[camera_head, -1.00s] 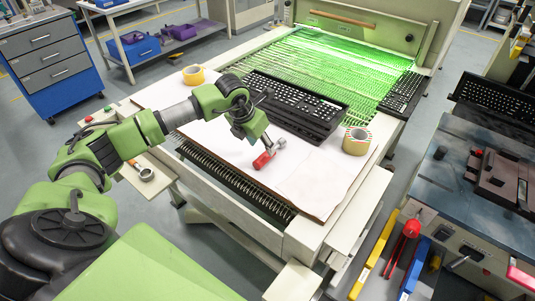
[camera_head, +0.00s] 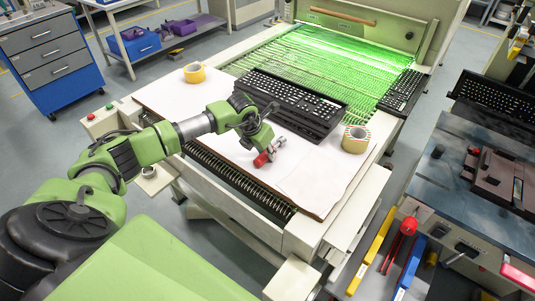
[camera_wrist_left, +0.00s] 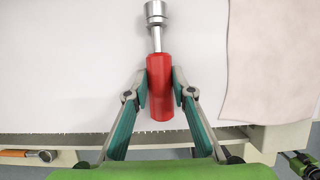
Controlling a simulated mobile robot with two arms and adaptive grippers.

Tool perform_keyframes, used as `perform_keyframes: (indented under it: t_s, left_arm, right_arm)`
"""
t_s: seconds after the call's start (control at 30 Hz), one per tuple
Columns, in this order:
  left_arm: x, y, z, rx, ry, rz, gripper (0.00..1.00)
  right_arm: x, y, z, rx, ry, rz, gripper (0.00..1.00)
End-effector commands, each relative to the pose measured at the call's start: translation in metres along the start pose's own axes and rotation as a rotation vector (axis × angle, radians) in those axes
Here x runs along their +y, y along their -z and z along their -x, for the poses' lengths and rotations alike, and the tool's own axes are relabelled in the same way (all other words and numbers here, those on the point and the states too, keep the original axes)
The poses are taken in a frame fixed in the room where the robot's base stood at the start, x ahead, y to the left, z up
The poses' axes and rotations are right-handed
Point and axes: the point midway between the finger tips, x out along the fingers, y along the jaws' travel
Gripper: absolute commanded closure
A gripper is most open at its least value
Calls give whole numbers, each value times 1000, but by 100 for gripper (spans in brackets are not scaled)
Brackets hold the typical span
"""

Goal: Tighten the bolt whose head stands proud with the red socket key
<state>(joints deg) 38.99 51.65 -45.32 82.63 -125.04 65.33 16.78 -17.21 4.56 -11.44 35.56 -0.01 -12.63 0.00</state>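The red socket key (camera_head: 261,159) is at my left gripper (camera_head: 268,153), above or on the white sheet. The left wrist view shows its red handle (camera_wrist_left: 160,88) between my left fingertips (camera_wrist_left: 160,80), which touch it on both sides. Its metal shaft and socket (camera_wrist_left: 156,14) point away from the gripper, free of the fingers. I cannot tell whether the key touches the sheet. I cannot make out a bolt with a raised head in either view. My right gripper is not in view.
A yellow tape roll (camera_head: 194,73) and a striped tape roll (camera_head: 356,139) stand on the white sheet (camera_head: 315,180). A black keyboard (camera_head: 290,100) lies behind my gripper. An orange-handled tool (camera_wrist_left: 24,154) lies lower left in the wrist view. The sheet's front right is clear.

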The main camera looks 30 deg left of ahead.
Motion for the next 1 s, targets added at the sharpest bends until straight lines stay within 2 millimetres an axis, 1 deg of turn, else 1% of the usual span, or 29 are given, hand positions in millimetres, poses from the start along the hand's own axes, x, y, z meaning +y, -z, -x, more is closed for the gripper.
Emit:
perform_keyframes:
  t_s: [0.23,0.37,0.47,0.57,0.67,0.77,0.87,1.0]
  left_arm:
    - [0,-1,1,-2,0,0,100]
    - [1,-3,5,-3,0,0,100]
    - [1,-7,13,-6,-1,0,100]
    - [1,-13,26,-6,-1,-2,100]
    - [-9,-12,42,-6,1,-5,100]
    - [-24,-11,65,-8,1,-6,100]
    - [-42,-10,92,-9,1,-7,100]
    - [-70,3,113,-6,2,-7,100]
  right_arm:
    - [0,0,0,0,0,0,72]
    - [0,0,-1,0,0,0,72]
    - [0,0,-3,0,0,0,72]
    - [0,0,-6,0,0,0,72]
    - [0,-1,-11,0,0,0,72]
    - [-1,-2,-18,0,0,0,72]
    - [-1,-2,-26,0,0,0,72]
    - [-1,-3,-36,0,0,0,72]
